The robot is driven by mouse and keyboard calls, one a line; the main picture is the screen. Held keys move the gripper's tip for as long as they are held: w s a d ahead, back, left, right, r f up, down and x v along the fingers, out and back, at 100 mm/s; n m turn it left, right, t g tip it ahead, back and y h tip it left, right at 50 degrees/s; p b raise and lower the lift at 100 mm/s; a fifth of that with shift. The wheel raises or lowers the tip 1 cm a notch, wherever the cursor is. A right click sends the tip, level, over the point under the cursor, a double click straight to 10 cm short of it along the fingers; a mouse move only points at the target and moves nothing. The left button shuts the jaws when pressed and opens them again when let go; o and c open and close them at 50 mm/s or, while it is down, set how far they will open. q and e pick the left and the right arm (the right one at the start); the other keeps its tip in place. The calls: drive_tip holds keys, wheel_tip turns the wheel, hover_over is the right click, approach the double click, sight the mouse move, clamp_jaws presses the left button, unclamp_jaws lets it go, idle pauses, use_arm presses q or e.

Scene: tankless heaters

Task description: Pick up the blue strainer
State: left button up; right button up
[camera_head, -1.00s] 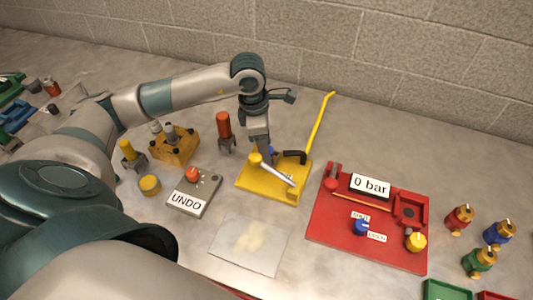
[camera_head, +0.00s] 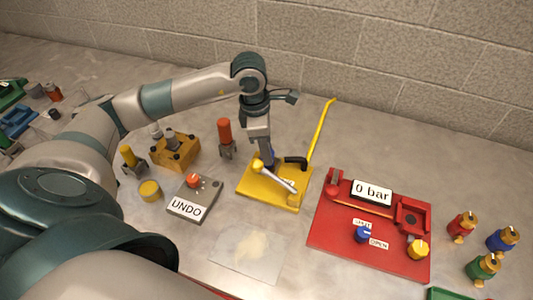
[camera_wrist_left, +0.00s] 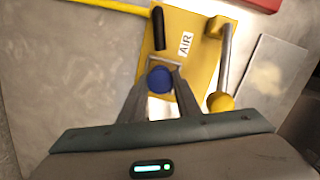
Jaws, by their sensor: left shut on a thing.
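The blue strainer (camera_wrist_left: 160,80) is a round blue piece in the left wrist view, between the fingers of my left gripper (camera_wrist_left: 166,66). In the head view my left gripper (camera_head: 267,158) points down over the yellow plate (camera_head: 252,190), and only a sliver of blue shows at its fingertips. The gripper is shut on the strainer. I cannot tell whether the strainer is clear of the plate. My right gripper is out of view.
The yellow plate carries a silver lever with a yellow knob, a black elbow and a tall yellow rod (camera_head: 321,130). A red panel (camera_head: 330,225) reading 0 bar stands to the right. A grey UNDO box (camera_head: 208,197) and a red-topped post (camera_head: 225,133) stand to the left.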

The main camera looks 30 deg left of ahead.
use_arm(q)
wheel_tip(320, 180, up, 7)
drive_tip(key=shift+r+b, duration=0.15)
drive_tip(key=shift+b, duration=0.95)
drive_tip(key=shift+r, duration=0.7)
drive_tip(key=shift+s, duration=0.1)
